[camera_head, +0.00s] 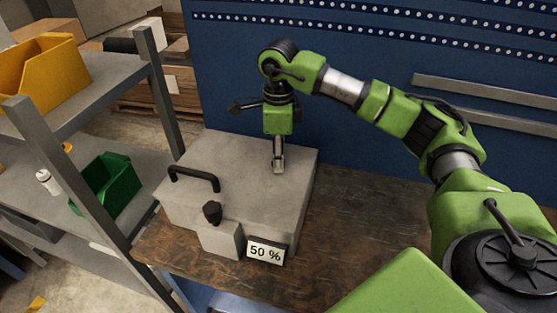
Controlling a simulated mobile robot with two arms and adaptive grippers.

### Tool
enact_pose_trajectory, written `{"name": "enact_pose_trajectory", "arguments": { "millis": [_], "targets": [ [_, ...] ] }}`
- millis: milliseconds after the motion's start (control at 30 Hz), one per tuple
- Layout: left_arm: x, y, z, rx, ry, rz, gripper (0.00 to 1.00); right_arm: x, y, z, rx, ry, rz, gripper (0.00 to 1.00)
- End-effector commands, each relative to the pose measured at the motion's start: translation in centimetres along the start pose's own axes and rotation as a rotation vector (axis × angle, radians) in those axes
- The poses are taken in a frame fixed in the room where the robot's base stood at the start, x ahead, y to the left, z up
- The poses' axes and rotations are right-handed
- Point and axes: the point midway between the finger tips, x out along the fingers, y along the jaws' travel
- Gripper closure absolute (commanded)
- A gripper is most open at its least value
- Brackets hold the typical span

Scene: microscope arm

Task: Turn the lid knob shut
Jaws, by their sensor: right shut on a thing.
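A grey box (245,188) with a flat lid stands on the brown workbench. My right gripper (278,166) points straight down over the back right part of the lid. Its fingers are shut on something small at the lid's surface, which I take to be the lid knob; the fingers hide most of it. A black handle (194,177) stands on the left part of the lid. A black knob (212,209) sits on a small grey block at the box's front. A sign (265,253) reading "50 %" is at the front right. My left gripper is not in view.
A grey shelf rack stands at the left, with a yellow bin (48,70), a green bin (106,186) and a white bottle (47,182). A blue perforated wall (360,75) rises behind the bench. The bench top (345,215) right of the box is bare.

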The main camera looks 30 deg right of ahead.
Motion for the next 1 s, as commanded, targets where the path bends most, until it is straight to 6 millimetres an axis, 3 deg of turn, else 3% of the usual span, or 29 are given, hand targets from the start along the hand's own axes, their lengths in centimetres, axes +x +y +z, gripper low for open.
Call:
{"name": "enact_pose_trajectory", "arguments": {
  "millis": [567,600,667,1000],
  "targets": [
    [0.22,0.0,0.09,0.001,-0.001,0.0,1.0,-0.22,-0.15,0.01,-0.033,-0.003,-0.005,0.99],
    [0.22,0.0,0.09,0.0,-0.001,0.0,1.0,-0.22,-0.15,0.01,-0.033,-0.003,-0.005,0.72],
    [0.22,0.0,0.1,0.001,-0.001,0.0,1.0,-0.21,-0.14,0.01,-0.033,-0.002,-0.004,0.6],
    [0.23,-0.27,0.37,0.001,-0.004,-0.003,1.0,-0.18,-0.06,0.02,-0.033,-0.001,-0.002,0.6]
  ]
}}
